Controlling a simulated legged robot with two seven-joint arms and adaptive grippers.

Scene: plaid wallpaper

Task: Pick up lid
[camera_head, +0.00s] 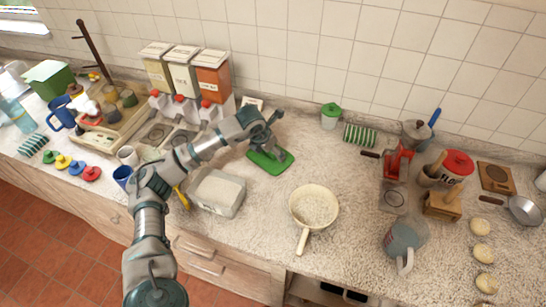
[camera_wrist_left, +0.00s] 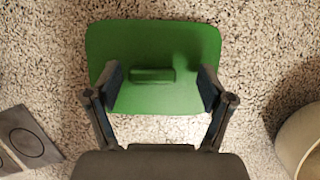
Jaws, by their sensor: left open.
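The green lid (camera_head: 270,161) lies flat on the speckled counter in the head view, with its raised bar handle facing up. It fills the upper middle of the left wrist view (camera_wrist_left: 155,45), where the handle (camera_wrist_left: 152,75) shows clearly. My left gripper (camera_head: 268,143) is above the lid. In the left wrist view its open fingers (camera_wrist_left: 160,90) stand on both sides of the handle and do not touch it. I cannot tell the exact height of the fingertips over the lid. My right gripper does not show in either view.
A grey-white rectangular container (camera_head: 217,192) stands left of the lid. A cream pan (camera_head: 314,205) stands to its right, and the cereal dispensers (camera_head: 184,75) are behind to the left. A red grinder (camera_head: 397,163) and a blue-grey jug (camera_head: 404,240) are further right.

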